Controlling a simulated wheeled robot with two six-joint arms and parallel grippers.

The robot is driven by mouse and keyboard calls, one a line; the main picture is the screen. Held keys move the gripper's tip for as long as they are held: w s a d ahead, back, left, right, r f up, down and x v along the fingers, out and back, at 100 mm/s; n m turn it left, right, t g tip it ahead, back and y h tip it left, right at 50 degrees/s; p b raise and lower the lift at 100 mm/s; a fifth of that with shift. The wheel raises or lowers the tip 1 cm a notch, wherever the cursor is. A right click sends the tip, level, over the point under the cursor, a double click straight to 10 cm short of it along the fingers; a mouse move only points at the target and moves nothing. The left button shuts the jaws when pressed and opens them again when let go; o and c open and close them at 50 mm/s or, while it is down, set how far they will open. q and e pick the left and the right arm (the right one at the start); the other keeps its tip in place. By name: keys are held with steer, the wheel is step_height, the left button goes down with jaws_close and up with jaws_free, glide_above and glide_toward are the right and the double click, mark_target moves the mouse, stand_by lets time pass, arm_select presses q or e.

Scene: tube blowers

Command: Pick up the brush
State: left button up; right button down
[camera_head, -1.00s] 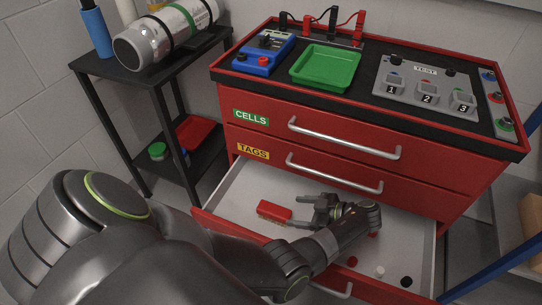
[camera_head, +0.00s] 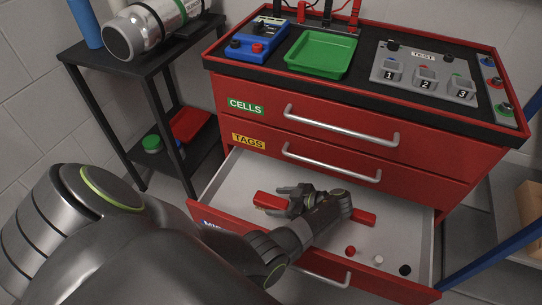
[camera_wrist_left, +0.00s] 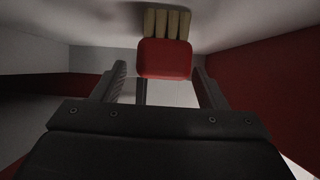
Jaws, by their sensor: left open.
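The brush lies in the open bottom drawer (camera_head: 235,182). Its red body (camera_head: 268,201) shows left of my left gripper (camera_head: 284,200), and a red length (camera_head: 364,217) shows to the right of it; the middle is hidden under the gripper. In the left wrist view the red brush block (camera_wrist_left: 165,58) with tan bristles (camera_wrist_left: 167,23) is between and just beyond the tips of the left gripper (camera_wrist_left: 162,80). The left gripper is open, low in the drawer, fingers pointing left. I cannot tell whether a finger touches the brush. My right gripper is not in view.
A red knob (camera_head: 350,251), a white one (camera_head: 378,259) and a black one (camera_head: 405,269) lie in the drawer's front right. The closed drawers' handles (camera_head: 340,125) project above. A black shelf (camera_head: 140,55) stands left. The cabinet top holds a green tray (camera_head: 320,53).

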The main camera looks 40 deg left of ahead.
mark_target(274, 200)
arm_select(q)
steer(key=x, duration=0.3)
steer(key=shift+s+a+r, duration=0.1)
steer(key=shift+a+r, duration=0.05)
steer(key=c, duration=1.1)
